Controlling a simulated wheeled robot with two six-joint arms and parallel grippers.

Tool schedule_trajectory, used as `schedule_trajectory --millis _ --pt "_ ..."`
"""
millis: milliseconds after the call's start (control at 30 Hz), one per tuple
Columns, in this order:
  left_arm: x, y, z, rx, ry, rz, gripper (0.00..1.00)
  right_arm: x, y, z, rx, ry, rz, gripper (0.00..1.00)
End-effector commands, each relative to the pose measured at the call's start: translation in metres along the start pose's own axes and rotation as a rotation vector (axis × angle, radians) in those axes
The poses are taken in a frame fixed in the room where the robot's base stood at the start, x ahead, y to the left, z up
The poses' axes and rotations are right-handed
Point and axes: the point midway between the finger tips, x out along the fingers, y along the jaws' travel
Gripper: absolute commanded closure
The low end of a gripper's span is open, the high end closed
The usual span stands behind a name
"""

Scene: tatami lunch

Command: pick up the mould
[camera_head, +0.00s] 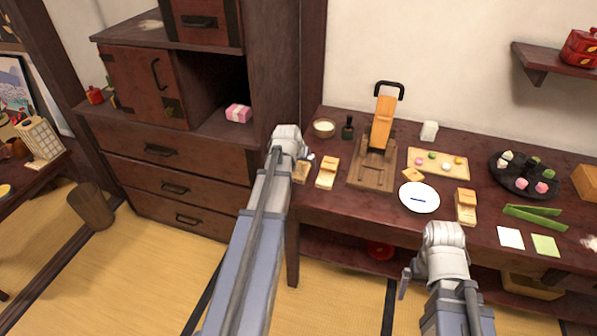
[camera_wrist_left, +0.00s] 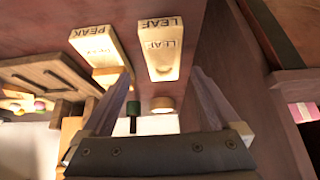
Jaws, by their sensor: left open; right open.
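Several pale wooden moulds lie on the dark table. The mould marked LEAF (camera_wrist_left: 161,48) lies between and beyond the open fingers of my left gripper (camera_wrist_left: 160,82) in the left wrist view. In the head view this mould (camera_head: 301,173) is partly hidden by my left gripper (camera_head: 304,156). The mould marked PEAK (camera_wrist_left: 97,52) is beside it, also seen in the head view (camera_head: 327,172). A third mould (camera_head: 465,207) lies to the right, its marking unreadable. My right gripper (camera_head: 405,281) is open, in front of the table, mostly hidden by its wrist.
A wooden press (camera_head: 375,168) stands right of the two left moulds. A small bowl (camera_head: 324,128) and a dark-handled brush (camera_head: 347,128) are behind them. A white plate (camera_head: 419,197) lies near the front edge. The cabinet (camera_head: 165,160) rises close on the left.

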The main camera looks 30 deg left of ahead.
Motion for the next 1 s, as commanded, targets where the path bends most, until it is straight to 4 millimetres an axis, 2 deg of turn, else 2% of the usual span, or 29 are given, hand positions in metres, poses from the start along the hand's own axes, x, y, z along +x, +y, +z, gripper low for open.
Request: schedule_trajectory --millis 33,233,367,700,967,1000 --pt "0.010 0.000 0.001 0.000 0.000 0.000 0.00 0.009 -0.001 -0.001 0.000 0.000 0.000 0.01" --pt "0.012 0.000 0.000 0.000 0.000 0.000 0.00 0.010 -0.001 -0.001 0.000 0.000 0.000 0.01" --pt "0.021 -0.002 0.000 0.000 0.000 0.000 0.00 0.017 -0.002 -0.001 0.000 0.000 0.000 0.01" --pt "0.063 -0.006 -0.001 0.000 0.000 0.000 0.00 0.052 -0.005 -0.003 0.000 0.000 0.000 0.01" --pt "0.062 -0.006 -0.002 0.000 0.000 0.000 0.00 0.051 -0.005 -0.003 0.000 0.000 0.000 0.01" --pt "0.062 -0.006 -0.002 0.000 0.000 0.000 0.03 0.051 -0.005 -0.003 0.000 0.000 0.000 0.01"
